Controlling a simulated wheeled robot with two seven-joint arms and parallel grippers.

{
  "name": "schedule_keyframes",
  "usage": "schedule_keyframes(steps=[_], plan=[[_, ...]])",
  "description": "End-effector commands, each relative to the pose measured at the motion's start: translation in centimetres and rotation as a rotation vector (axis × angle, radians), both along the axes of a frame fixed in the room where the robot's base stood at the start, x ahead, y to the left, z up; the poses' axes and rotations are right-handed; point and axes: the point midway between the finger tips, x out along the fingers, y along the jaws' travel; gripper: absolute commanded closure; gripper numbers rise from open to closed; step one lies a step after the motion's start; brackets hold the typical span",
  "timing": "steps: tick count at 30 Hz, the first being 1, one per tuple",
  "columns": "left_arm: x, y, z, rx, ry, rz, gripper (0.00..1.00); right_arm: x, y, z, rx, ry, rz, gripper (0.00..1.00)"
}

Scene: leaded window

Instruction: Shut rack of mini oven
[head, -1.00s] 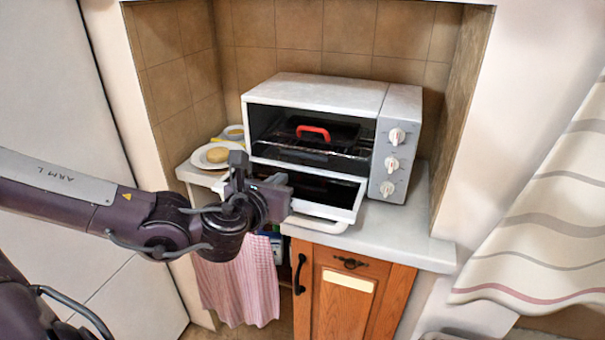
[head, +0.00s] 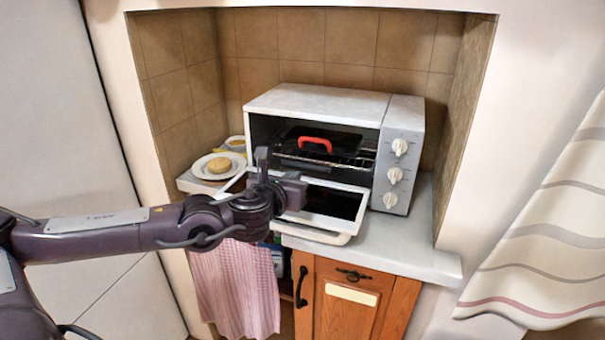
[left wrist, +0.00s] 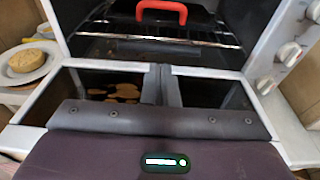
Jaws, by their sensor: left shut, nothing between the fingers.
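The white mini oven (head: 320,104) stands on the counter with its door (head: 327,206) folded down in front. Its wire rack (head: 348,158) is inside the cavity and carries a dark tray with a red handle (head: 314,143). The rack also shows in the left wrist view (left wrist: 205,38), behind the open door. My left gripper (head: 290,190) is shut and empty, in front of the oven over the left part of the open door. Its closed fingers (left wrist: 165,80) point toward the rack in the left wrist view. My right gripper is out of view.
A plate (head: 219,165) with a round bun and a small bowl (head: 236,143) stand left of the oven. A pink towel (head: 236,288) hangs below the counter beside a wooden cabinet (head: 345,298). The counter (head: 405,235) is clear at right.

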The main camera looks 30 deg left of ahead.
Motion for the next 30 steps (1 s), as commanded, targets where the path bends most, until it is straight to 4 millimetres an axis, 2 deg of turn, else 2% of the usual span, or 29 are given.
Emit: schedule_keyframes(steps=[16, 21, 30], plan=[[4.9, 0.9, -0.8, -0.005, -0.001, -0.005, 1.00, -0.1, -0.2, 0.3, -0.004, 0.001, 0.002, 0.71], [5.6, 1.0, -1.1, -0.002, 0.001, -0.008, 1.00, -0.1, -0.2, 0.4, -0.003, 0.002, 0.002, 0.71], [5.6, 1.0, -1.1, -0.001, 0.001, -0.008, 1.00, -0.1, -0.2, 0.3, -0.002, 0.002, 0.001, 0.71]])
